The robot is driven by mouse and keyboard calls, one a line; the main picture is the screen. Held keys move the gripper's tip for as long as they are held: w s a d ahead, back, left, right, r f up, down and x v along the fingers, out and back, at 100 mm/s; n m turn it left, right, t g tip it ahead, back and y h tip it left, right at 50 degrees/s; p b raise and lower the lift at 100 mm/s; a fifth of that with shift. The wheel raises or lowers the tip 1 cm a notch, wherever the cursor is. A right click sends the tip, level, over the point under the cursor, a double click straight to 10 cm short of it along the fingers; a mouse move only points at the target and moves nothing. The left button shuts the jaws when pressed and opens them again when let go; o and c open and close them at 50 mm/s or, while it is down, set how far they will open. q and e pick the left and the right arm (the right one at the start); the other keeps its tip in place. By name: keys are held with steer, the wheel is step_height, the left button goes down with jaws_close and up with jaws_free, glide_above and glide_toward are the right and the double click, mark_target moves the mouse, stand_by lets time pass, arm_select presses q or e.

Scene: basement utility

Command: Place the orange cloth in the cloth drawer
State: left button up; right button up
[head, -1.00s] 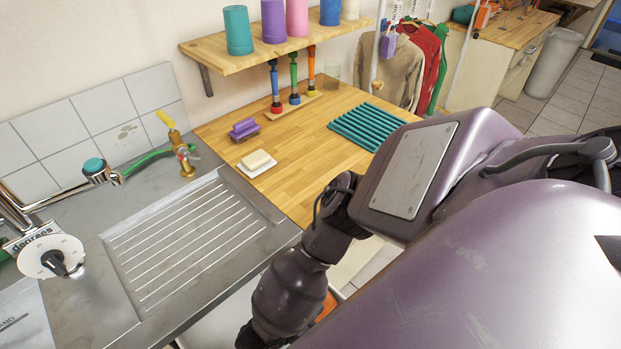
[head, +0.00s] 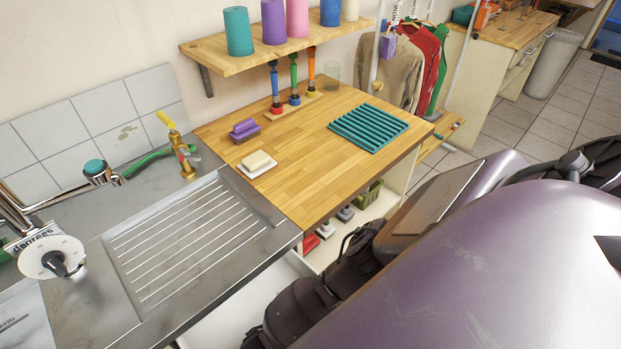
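I cannot pick out the orange cloth in the head view now. No open cloth drawer can be made out with certainty; a white panel edge (head: 222,322) shows below the front of the sink counter, partly hidden by my arm. Neither gripper is in view. My purple arm fills the lower right and hides the floor and cabinet fronts behind it.
The wooden worktop (head: 300,150) holds a purple brush (head: 245,130), soap on a white dish (head: 257,163) and a teal ribbed mat (head: 368,127). Below it an open shelf (head: 318,262) holds red and grey items and a green basket (head: 368,194). The ribbed drainer (head: 190,240) is clear.

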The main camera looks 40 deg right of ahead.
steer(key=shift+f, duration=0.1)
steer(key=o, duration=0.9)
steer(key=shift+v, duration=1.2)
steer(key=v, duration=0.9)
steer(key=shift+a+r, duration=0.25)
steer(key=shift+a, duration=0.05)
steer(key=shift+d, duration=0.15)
